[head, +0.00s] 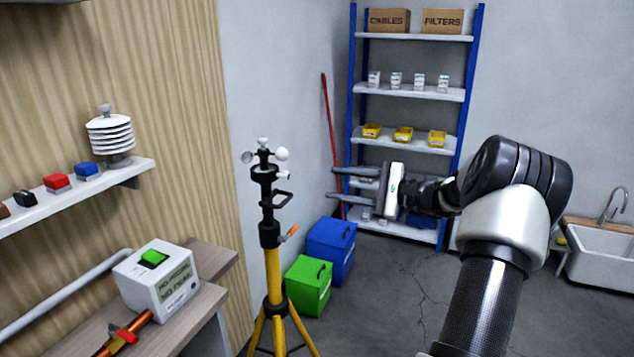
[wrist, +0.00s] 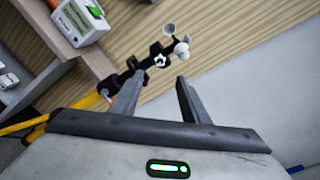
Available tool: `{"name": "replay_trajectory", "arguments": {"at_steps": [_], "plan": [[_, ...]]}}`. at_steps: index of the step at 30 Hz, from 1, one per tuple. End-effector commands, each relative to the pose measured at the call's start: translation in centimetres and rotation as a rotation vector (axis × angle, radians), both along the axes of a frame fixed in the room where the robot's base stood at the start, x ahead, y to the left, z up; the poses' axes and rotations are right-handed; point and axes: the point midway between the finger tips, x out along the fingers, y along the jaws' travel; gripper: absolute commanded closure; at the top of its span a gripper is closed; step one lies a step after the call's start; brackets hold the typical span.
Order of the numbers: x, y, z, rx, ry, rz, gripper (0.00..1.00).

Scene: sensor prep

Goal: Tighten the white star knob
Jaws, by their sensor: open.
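The white star knob (wrist: 160,61) sits on the dark upper part of the yellow tripod stand, below the white wind cups (wrist: 181,49). In the head view a small white piece (head: 284,174) on the right of the black mast (head: 266,190) looks like the knob seen from the side. My gripper (head: 334,183) is open and empty, to the right of the mast, its fingers pointing left toward it. In the wrist view the knob appears just beyond the gap between the fingertips (wrist: 160,80), not touching them.
An orange lever (head: 291,232) and a black bracket stick out from the mast. Green (head: 309,286) and blue (head: 331,250) boxes stand on the floor behind it. A bench with a white instrument box (head: 157,279) is at left. Blue-framed shelves (head: 411,92) stand at the back.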

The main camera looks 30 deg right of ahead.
Motion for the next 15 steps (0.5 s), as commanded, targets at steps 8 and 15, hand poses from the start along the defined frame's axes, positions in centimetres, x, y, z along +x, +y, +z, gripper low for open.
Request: {"name": "replay_trajectory", "arguments": {"at_steps": [8, 15], "plan": [[-2.8, -2.2, 0.2, -0.001, -0.001, 0.0, 0.58], [-3.1, -2.5, 0.2, 0.0, -0.001, 0.001, 0.58]]}}
